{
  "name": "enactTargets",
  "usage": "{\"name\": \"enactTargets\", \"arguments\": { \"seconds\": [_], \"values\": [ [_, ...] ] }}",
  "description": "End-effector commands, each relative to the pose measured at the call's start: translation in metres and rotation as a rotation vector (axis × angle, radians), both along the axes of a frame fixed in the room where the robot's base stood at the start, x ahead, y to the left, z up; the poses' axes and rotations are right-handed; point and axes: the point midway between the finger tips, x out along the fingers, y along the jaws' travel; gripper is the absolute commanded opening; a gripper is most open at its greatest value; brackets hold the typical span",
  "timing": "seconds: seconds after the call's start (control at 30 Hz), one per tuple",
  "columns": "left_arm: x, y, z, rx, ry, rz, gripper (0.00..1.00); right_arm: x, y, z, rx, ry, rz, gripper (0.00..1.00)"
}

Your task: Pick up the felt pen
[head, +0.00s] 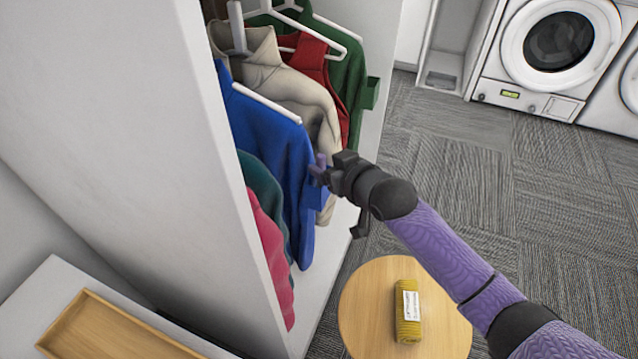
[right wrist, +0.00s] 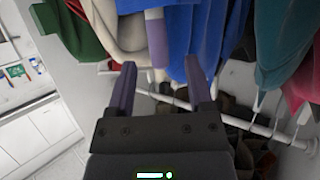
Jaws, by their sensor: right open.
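I cannot make out a felt pen for certain in either view. My right gripper (head: 321,170) is in front of the hanging clothes, near the blue garment's edge in the head view. In the right wrist view its two purple fingers (right wrist: 160,72) are spread apart with nothing held between them. A blue garment (head: 270,140) and a beige one (head: 285,80) hang close to it. Small coloured items (right wrist: 16,71) on a white surface at the left of the right wrist view are too small to identify. My left gripper is not in view.
A round wooden table (head: 365,310) below my right arm holds a yellow labelled package (head: 407,312). A wooden tray (head: 110,335) lies on a white surface at lower left. The wardrobe's side panel (head: 150,130) stands left. Washing machines (head: 555,45) stand beyond open carpet (head: 560,190).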

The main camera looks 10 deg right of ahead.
Motion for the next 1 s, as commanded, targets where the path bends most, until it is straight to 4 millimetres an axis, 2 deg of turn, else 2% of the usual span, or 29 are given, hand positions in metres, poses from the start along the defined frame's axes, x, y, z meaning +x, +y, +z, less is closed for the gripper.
{"name": "enactTargets", "arguments": {
  "seconds": [0.03,0.1,0.37,0.67,0.7,1.0],
  "values": [
    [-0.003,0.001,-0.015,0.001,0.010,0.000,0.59,0.009,0.002,-0.014,0.002,0.005,0.000,0.66],
    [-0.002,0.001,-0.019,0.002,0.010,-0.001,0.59,0.017,0.006,-0.015,0.000,0.003,0.001,0.66],
    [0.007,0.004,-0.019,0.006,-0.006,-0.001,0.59,0.022,0.007,-0.010,-0.001,0.000,0.000,0.66],
    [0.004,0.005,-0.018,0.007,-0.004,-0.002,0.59,0.021,0.007,-0.010,-0.001,0.001,0.000,0.03],
    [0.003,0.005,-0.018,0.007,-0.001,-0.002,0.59,0.021,0.007,-0.010,-0.001,0.001,0.000,0.00],
    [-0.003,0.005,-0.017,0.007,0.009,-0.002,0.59,0.021,0.007,-0.010,-0.001,0.001,0.000,0.00]
  ]
}}
